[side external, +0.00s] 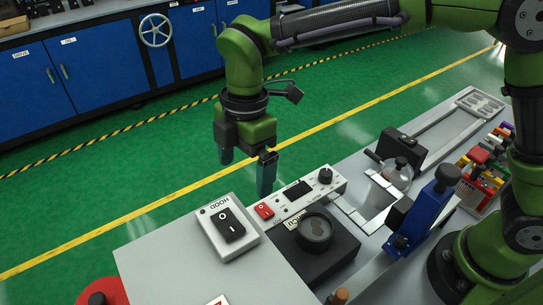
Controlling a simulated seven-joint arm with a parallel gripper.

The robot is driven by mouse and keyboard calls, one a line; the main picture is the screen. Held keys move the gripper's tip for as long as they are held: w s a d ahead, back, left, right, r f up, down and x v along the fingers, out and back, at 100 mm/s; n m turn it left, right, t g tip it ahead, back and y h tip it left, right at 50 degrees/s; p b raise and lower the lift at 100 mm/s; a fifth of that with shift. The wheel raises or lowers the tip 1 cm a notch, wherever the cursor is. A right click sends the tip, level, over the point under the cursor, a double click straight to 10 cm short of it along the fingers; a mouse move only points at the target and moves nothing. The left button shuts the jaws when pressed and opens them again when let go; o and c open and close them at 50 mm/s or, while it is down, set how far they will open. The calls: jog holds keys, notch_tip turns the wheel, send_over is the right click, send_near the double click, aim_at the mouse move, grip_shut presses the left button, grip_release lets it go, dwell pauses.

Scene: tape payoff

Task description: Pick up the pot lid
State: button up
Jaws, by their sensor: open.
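A shiny round lid with a black knob (397,175) is at the right of the bench, beside a black box; a dark handle sticks out at its left. I cannot tell whether it rests on a pot. A dark round pot (314,236) stands on a black block nearer the front. My gripper (246,178) is open and empty, fingers pointing down, left of both and behind the white control panel. Nothing is between its fingers.
The white control panel (325,184) and a HOOD switch box (229,228) lie near my gripper. A blue clamp-like device (420,215) with a black knob stands right of the pot. Coloured parts (482,175) crowd the right edge. The front left grey surface (165,255) is mostly clear.

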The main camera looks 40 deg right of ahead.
jog(key=w+a+n+g, duration=0.1)
jog(key=a+n, duration=0.4)
jog(key=n, duration=0.7)
jog(key=shift+h, duration=0.3)
jog(key=f, duration=0.3)
jog(key=s+f, duration=0.1)
jog(key=f, duration=0.6)
jog(key=shift+s+a+f, duration=0.1)
jog(key=shift+s+f, duration=0.05)
jog(key=shift+s+a+f, duration=0.1)
jog(key=shift+a+f, duration=0.1)
jog(key=shift+f, duration=1.25)
jog(key=shift+s+a+f, duration=0.1)
jog(key=shift+a+f, duration=0.05)
jog(key=shift+f, duration=1.25)
jog(key=c, duration=1)
jog(key=shift+o, duration=0.2)
jog(key=shift+r, duration=0.15)
